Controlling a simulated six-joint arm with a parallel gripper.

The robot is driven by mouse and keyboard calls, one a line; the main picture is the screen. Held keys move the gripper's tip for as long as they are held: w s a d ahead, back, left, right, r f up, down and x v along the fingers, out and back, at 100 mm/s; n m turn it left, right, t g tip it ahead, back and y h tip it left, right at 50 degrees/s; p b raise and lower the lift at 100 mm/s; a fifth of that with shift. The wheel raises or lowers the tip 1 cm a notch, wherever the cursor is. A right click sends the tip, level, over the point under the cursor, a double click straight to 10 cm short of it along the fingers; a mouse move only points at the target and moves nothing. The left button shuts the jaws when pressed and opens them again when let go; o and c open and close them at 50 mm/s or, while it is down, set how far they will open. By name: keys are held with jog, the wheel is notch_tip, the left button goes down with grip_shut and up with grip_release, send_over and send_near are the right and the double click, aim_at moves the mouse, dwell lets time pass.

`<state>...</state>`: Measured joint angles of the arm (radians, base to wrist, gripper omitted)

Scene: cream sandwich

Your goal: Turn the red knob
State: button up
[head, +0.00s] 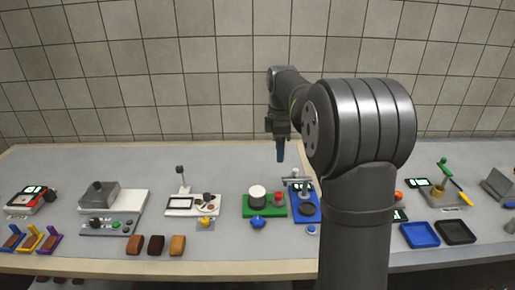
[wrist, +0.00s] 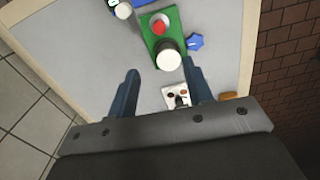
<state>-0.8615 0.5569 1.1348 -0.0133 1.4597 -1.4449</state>
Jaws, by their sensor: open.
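The red knob (head: 278,197) sits on a green board (head: 264,212), beside a white cylinder (head: 257,196), near the middle of the table. In the wrist view the red knob (wrist: 159,25) shows near the top, on the green board (wrist: 151,38), with the white cylinder (wrist: 168,57) just below it. My gripper (head: 280,155) hangs above the table, behind and above the green board in the head view, apart from everything. In the wrist view my gripper (wrist: 164,80) shows two blue fingers spread apart with nothing between them.
A blue device (head: 306,212) with a metal handle stands right beside the green board. A blue star-shaped piece (head: 257,223) lies in front of it. A white device (head: 193,208) with an upright lever stands left. Blue (head: 420,235) and black (head: 456,232) trays lie right.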

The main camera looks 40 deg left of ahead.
jog(key=s+a+n+t+h, duration=0.1)
jog(key=a+n, duration=0.2)
jog(key=n, duration=1.4)
jog(key=s+a+f+n+t+h, duration=0.1)
jog(key=s+a+n+h, duration=0.1)
jog(key=n, duration=1.4)
jog(key=shift+s+a+n+h, duration=0.2)
jog(key=shift+a+n+h, duration=0.1)
jog(key=shift+a+n, duration=0.15)
dwell(0.3)
